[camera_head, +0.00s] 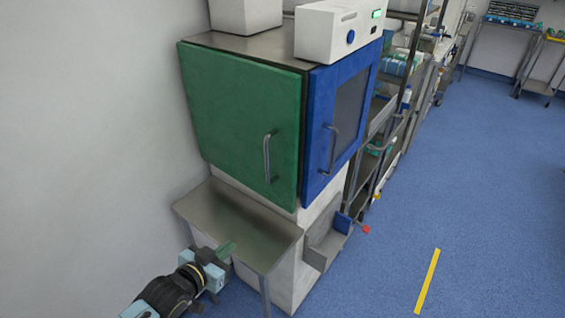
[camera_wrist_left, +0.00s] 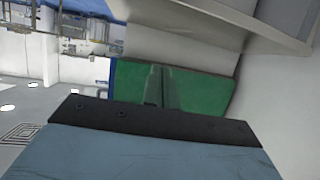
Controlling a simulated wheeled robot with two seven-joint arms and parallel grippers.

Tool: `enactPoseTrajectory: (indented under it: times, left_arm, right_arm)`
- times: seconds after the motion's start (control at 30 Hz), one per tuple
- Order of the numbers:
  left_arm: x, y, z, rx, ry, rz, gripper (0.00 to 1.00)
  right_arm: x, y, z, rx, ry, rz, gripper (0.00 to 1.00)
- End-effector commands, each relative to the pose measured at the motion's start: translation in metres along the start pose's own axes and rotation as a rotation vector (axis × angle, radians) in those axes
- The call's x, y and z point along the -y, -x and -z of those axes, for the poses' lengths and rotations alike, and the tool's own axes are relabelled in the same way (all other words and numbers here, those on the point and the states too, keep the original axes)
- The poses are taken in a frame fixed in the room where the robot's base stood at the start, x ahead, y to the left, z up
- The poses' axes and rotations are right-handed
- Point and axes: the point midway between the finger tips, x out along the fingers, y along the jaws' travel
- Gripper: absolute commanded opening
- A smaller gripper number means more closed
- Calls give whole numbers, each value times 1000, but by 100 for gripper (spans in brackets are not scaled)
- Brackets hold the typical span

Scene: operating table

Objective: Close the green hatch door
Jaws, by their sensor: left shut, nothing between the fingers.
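The green hatch door (camera_head: 235,115) is on the near face of a cabinet, left of a blue door. Its vertical metal handle (camera_head: 267,158) is near its right edge. The door looks nearly flush with the cabinet; I cannot tell whether a small gap remains. My left gripper (camera_head: 226,250) is shut and empty, low in front of the door and apart from it, by the steel table's near edge. In the left wrist view the shut fingers (camera_wrist_left: 160,88) point towards the green door (camera_wrist_left: 205,92). My right gripper is not in view.
A steel table (camera_head: 240,222) stands under the green door. The blue door (camera_head: 320,105) has a window and handle. A white device (camera_head: 325,35) sits on top. Shelving (camera_head: 385,110) stands behind at right. A wall (camera_head: 85,130) is at left. The blue floor (camera_head: 470,190) at right is clear.

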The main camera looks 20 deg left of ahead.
Motion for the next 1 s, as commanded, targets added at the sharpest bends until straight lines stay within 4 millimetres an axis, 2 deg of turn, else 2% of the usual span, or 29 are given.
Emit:
enactPoseTrajectory:
  times: [0.03,0.1,0.2,0.3,0.43,0.57,0.77,1.0]
  left_arm:
    - [-7,8,44,-78,-8,-28,0]
    - [-17,21,92,-169,-12,-66,0]
    - [-32,42,145,-270,-16,-116,0]
    - [-43,58,177,-334,-19,-152,0]
    - [-50,67,196,-372,-20,-174,0]
    - [-52,60,202,-380,-20,-176,0]
    - [-58,32,214,-380,-19,-176,0]
    - [-66,-10,231,-380,-20,-176,0]
  right_arm:
    - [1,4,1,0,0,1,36]
    - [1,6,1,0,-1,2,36]
    - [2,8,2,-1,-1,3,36]
    - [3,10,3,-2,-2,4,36]
    - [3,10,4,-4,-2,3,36]
    - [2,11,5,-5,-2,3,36]
    - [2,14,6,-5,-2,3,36]
    - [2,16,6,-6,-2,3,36]
